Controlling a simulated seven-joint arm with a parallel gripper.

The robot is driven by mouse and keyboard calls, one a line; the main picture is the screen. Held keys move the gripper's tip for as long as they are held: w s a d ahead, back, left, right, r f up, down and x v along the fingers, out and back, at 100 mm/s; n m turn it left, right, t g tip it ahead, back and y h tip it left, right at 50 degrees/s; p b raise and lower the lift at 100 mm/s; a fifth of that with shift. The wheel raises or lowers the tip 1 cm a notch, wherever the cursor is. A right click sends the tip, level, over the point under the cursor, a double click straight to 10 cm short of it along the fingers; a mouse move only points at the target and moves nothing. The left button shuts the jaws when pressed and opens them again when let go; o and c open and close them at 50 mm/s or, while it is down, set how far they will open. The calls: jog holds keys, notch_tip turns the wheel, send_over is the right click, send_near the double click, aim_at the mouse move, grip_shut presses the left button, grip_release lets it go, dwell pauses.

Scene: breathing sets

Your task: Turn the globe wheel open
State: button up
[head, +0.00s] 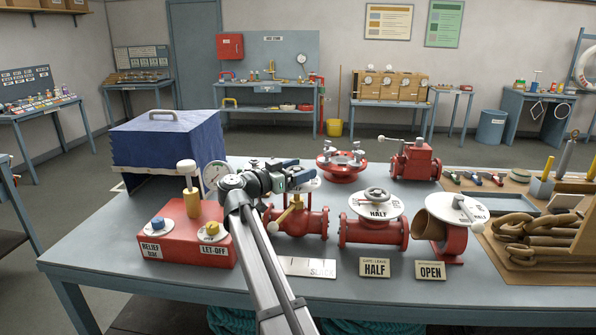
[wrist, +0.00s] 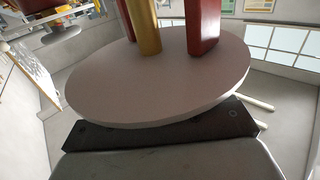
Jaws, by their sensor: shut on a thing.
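The globe valve (head: 299,221) is the leftmost red flanged valve on the table, with a brass part on its front. The wheel's turn angle cannot be read.
To the right stand a red valve (head: 372,232) with a HALF disc and another (head: 455,242) by an OPEN plate.

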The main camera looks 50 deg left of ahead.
aim_at(298, 168)
jog(key=n+y, duration=0.2)
jog(key=y, duration=0.1)
jog(key=shift+d+y, duration=0.15)
jog(key=shift+y, duration=0.25)
jog(key=shift+a+n+g+y, duration=0.2)
jog(key=shift+n+g+y, duration=0.5)
jog(key=shift+n+y, duration=0.8)
jog(key=o, duration=1)
jog(key=shift+c, duration=0.2)
jog(key=shift+r, duration=0.15)
notch_tip(298, 168, up, 10)
jog(key=shift+f, duration=0.1)
